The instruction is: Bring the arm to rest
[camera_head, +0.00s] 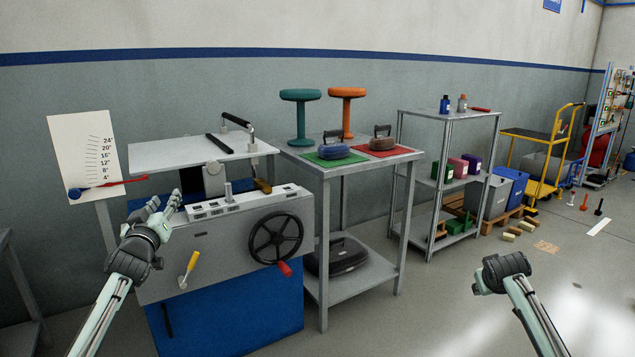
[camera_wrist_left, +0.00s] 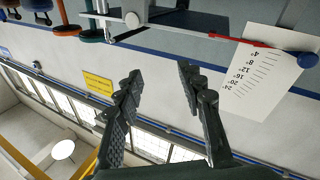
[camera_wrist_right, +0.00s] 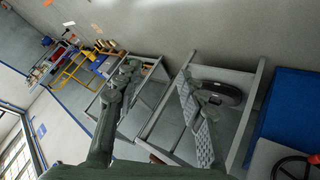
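My left gripper (camera_head: 162,209) is raised in front of the left part of the grey-and-blue test machine (camera_head: 215,240), near its tilting white plate (camera_head: 190,152). In the left wrist view its two fingers (camera_wrist_left: 158,95) stand apart with nothing between them. My right arm (camera_head: 505,275) is low at the right over the floor, and its fingers are hidden in the head view. In the right wrist view the right gripper (camera_wrist_right: 155,95) has its fingers spread and empty, with the shelves beyond them.
A white angle scale (camera_head: 85,150) with a red pointer stands left of the machine. The floor at front right is clear.

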